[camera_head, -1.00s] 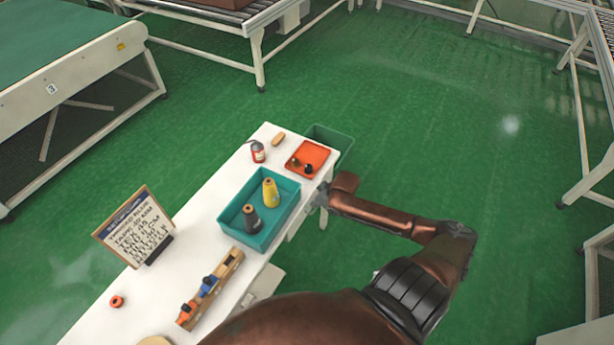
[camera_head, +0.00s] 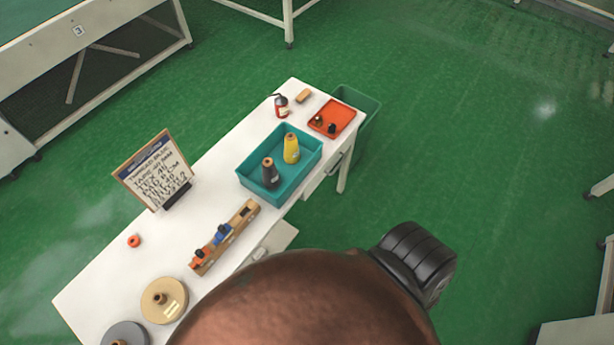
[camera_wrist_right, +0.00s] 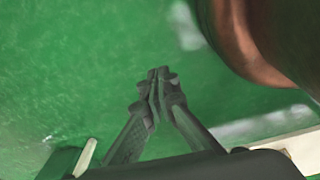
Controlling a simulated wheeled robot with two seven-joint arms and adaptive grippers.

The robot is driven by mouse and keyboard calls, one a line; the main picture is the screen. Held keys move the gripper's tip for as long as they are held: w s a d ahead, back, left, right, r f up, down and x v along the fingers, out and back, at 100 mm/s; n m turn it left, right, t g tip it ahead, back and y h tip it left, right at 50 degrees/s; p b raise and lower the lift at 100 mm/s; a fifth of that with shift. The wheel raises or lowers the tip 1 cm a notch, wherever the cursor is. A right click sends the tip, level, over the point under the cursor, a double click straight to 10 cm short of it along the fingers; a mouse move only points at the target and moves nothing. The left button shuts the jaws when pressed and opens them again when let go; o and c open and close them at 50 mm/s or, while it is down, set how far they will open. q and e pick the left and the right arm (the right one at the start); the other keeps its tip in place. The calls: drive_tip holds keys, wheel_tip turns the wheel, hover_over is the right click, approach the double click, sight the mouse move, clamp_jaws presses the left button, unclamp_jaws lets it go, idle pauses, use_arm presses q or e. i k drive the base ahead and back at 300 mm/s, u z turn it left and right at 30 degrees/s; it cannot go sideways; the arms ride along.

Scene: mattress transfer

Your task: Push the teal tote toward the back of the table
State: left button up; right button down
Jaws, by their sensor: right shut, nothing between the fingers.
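The teal tote (camera_head: 279,165) is an open, low tray on the white table (camera_head: 100,280). It stands near the table's right long edge. A yellow thread cone (camera_head: 291,148) and a dark grey cone (camera_head: 269,174) stand upright in it. My right gripper (camera_wrist_right: 160,78) shows in the right wrist view, its fingers together and empty, over green floor. It is not visible in the head view, where my brown arm covers the bottom, so its distance to the tote cannot be told. My left gripper is not in view.
A red tray (camera_head: 334,118), a small extinguisher (camera_head: 281,106) and a brown block (camera_head: 303,96) stand beyond the tote. A wooden holder (camera_head: 225,238), a sign (camera_head: 154,170) and spools (camera_head: 164,299) are on the nearer part. A green bin (camera_head: 357,103) is behind the table.

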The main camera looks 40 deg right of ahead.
sight(248, 173)
drive_tip(key=u, duration=1.15)
drive_tip(key=k, duration=0.7)
drive_tip(key=z, duration=1.4)
